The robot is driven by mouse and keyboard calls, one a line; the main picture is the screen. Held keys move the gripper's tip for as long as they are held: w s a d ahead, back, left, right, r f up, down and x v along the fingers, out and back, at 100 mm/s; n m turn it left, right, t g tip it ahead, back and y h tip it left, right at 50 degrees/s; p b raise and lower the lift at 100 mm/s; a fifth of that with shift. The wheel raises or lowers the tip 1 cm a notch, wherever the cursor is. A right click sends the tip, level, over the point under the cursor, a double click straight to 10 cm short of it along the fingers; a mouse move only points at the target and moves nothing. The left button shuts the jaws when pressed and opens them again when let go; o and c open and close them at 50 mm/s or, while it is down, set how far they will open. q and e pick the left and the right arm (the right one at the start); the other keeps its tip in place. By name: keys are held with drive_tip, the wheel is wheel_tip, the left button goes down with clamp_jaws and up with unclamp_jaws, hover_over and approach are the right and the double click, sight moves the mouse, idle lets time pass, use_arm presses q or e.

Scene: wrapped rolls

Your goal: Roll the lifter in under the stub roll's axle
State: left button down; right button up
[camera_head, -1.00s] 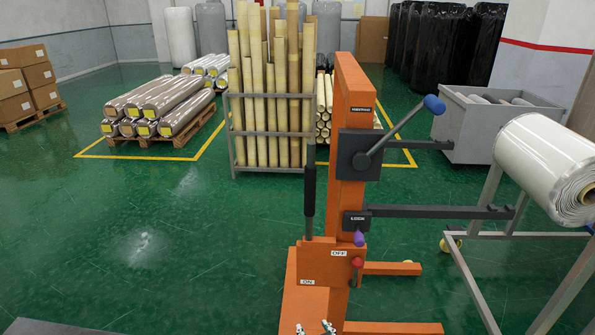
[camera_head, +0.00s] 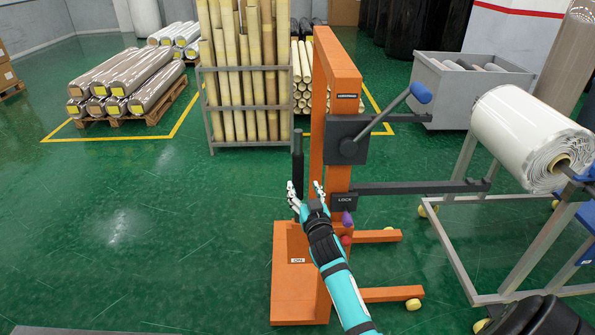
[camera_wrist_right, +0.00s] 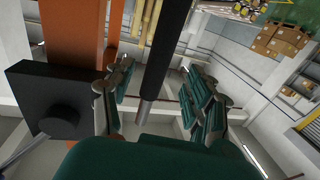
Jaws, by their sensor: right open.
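The orange lifter (camera_head: 337,75) stands upright on the floor in the middle of the head view. It has a black vertical handle (camera_head: 298,160), a crank (camera_head: 393,119) with a blue knob and a LOCK box. My right gripper (camera_head: 305,190) is open with fingers on both sides of the handle, which also shows in the wrist view (camera_wrist_right: 162,62); contact is unclear.
A rack of tall tan tubes (camera_head: 211,112) stands behind the lifter. A pallet of wrapped rolls (camera_head: 150,112) is at the back left, and a grey bin (camera_head: 437,88) at the back right. The green floor left of the lifter is clear.

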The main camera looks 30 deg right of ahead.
sight(299, 179)
drive_tip(key=x, duration=0.8)
drive_tip(key=shift+f, duration=0.1)
drive_tip(key=shift+s, duration=0.1)
clamp_jaws()
drive_tip(key=shift+f, duration=0.2)
